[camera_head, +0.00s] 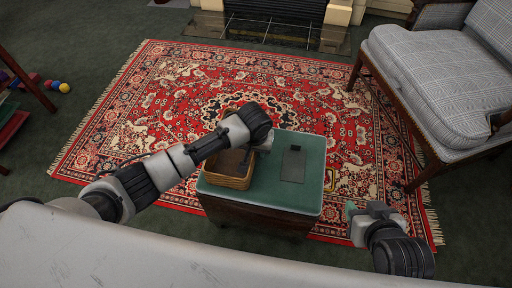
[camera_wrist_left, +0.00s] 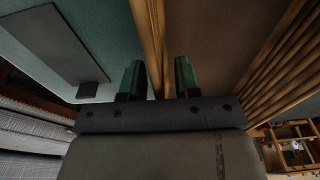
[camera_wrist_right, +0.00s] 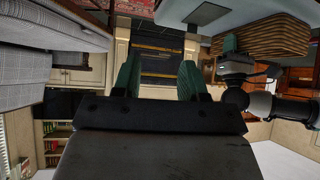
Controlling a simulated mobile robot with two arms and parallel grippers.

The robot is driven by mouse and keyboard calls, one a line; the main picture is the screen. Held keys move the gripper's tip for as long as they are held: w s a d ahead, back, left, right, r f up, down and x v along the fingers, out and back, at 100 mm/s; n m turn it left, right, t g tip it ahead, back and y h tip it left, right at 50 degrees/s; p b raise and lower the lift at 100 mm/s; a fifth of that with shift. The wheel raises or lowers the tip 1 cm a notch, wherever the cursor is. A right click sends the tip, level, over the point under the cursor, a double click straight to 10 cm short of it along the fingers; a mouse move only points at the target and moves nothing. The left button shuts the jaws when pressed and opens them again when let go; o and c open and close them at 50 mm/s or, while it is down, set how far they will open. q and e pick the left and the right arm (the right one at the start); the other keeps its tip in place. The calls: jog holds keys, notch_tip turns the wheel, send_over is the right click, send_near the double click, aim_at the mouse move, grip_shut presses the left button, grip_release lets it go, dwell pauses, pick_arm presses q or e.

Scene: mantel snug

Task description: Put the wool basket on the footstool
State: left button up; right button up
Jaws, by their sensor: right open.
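The wool basket (camera_head: 228,172), woven and tan with a brown inside, sits at the left end of a low green-topped piece (camera_head: 300,198) with dark wooden sides. That piece looks like the footstool; no other stool shows. My left gripper (camera_wrist_left: 160,80) straddles the basket's wall (camera_wrist_left: 152,35), one finger on each side. A small gap shows by one finger, so I cannot tell whether it grips. In the head view my left wrist hides part of the basket. My right gripper (camera_head: 368,208) is open and empty, right of the green top; the right wrist view shows its fingers (camera_wrist_right: 158,80) apart.
A grey checked armchair (camera_head: 425,75) stands at the right. A red patterned rug (camera_head: 165,100) covers the floor. Small coloured balls (camera_head: 58,86) lie at the far left.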

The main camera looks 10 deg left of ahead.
pick_arm(q)
jog(key=shift+r, duration=0.45)
jog(key=r, duration=0.1)
jog(key=r+p, duration=0.1)
jog(key=r, duration=0.1)
jog(key=r+p, duration=0.1)
jog(key=r, duration=0.1)
jog(key=shift+s+r, duration=0.1)
jog(key=shift+s, duration=0.3)
jog(key=r, duration=0.1)
jog(key=r+p, duration=0.1)
jog(key=r, duration=0.1)
jog(key=r+p, duration=0.1)
jog(key=r, duration=0.1)
jog(key=shift+s+r, duration=0.25)
jog(key=shift+s, duration=0.15)
jog(key=shift+r, duration=0.3)
pick_arm(e)
jog(key=s+d+f+g+h, duration=0.1)
jog(key=s+d+g, duration=0.1)
jog(key=s+g, duration=0.3)
jog(key=s, duration=0.2)
jog(key=shift+s+d+f+g, duration=0.15)
jog(key=shift+s+d+g, duration=0.15)
jog(key=shift+g, duration=0.1)
pick_arm(q)
jog(key=shift+s, duration=0.15)
